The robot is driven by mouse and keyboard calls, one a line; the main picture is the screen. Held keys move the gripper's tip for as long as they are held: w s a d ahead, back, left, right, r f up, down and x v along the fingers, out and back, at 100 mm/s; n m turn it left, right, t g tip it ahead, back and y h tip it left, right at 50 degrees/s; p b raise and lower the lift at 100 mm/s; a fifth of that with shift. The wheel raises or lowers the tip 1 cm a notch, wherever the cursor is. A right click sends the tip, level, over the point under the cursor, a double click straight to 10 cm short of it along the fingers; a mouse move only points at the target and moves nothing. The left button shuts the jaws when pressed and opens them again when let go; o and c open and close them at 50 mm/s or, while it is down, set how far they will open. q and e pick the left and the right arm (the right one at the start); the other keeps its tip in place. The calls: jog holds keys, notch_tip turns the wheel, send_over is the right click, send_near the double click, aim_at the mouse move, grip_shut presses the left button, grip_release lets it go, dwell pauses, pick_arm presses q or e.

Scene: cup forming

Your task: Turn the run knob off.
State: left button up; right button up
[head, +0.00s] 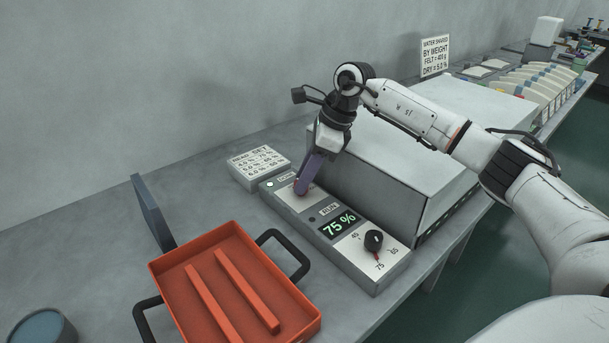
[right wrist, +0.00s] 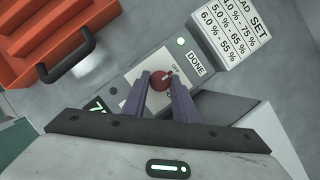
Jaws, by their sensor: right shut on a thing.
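The run knob is a round red knob (right wrist: 159,81) on a white plate of the control panel (right wrist: 125,88), seen in the right wrist view. Its pale pointer mark lies towards the small OFF lettering. My right gripper (head: 301,188) reaches down onto the far end of the panel (head: 376,277) in the head view. In the right wrist view its two purple fingers (right wrist: 160,86) are closed on either side of the knob. In the head view the fingers hide most of the knob. My left gripper is not in view.
A display (head: 339,225) reads 75 %, beside a black dial (head: 374,240). The DONE lamp (right wrist: 181,41) is lit pale green. A grey box (head: 405,150) stands close behind the panel.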

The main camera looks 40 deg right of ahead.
jog(key=o, duration=1)
jog(key=shift+r, duration=0.1)
jog(key=v, duration=1)
jog(key=shift+d, duration=0.1)
jog(key=shift+s, duration=0.1)
